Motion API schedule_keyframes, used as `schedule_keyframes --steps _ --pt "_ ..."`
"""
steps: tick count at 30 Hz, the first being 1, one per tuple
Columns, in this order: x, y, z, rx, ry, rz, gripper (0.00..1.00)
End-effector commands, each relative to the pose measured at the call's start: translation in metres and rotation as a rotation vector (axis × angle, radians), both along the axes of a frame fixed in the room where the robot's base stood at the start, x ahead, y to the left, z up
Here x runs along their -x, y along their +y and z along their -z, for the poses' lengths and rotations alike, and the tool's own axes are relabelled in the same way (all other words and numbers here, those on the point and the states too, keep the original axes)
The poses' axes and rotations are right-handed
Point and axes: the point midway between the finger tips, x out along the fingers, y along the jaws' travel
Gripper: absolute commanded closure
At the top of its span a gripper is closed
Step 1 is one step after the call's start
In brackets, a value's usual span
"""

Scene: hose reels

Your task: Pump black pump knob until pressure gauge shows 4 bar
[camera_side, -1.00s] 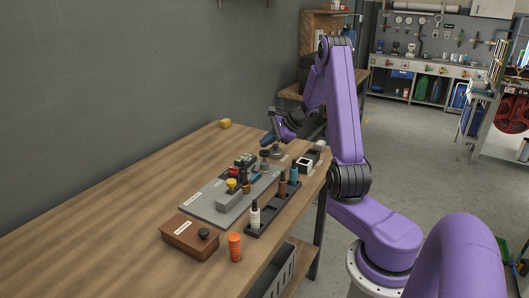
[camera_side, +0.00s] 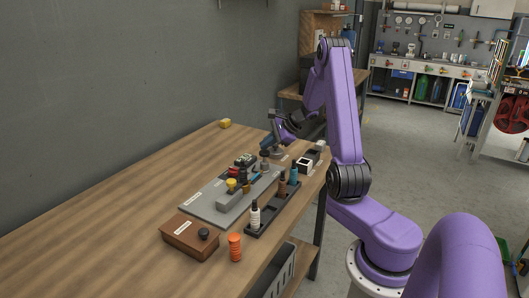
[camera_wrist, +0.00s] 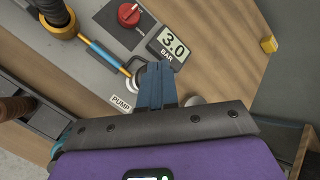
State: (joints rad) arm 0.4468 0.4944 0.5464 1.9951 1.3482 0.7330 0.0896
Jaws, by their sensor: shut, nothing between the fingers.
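The black pump knob (camera_side: 264,154) stands on the grey plate (camera_side: 208,210), at its far end in the side view. My gripper (camera_side: 267,146) is shut and empty, with its fingers pointing down just over the knob. I cannot tell whether they touch it. In the wrist view the blue fingers (camera_wrist: 157,88) hide most of the knob. The pressure gauge (camera_wrist: 173,46) reads 3.0 BAR. The PUMP label (camera_wrist: 122,103) lies beside the fingers.
A red knob (camera_wrist: 129,14) and a blue hose piece (camera_wrist: 105,56) are close to the gauge. A dark rack (camera_side: 258,225) with several upright fittings, a brown box (camera_side: 185,239) and an orange piece (camera_side: 235,247) stand nearer the camera. A yellow block (camera_side: 225,123) lies at the back.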

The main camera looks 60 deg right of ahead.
Motion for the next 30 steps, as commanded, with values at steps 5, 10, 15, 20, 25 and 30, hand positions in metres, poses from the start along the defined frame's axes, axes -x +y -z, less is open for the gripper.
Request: schedule_keyframes --steps 5,10,15,20,25,30 --pt "0.0 0.0001 -0.0001 0.0 0.0 0.0 1.0" --pt "-0.0001 0.0002 0.001 0.0 0.0 0.0 1.0" --pt "-0.0001 0.0002 0.0029 -0.001 0.0 0.001 1.0" --pt "-0.0002 0.0002 0.0045 -0.001 0.0 0.001 1.0" --pt "-0.0002 0.0001 0.0062 -0.001 0.0 0.001 1.0" --pt "-0.0002 0.0002 0.0079 0.0 0.0 0.0 1.0"
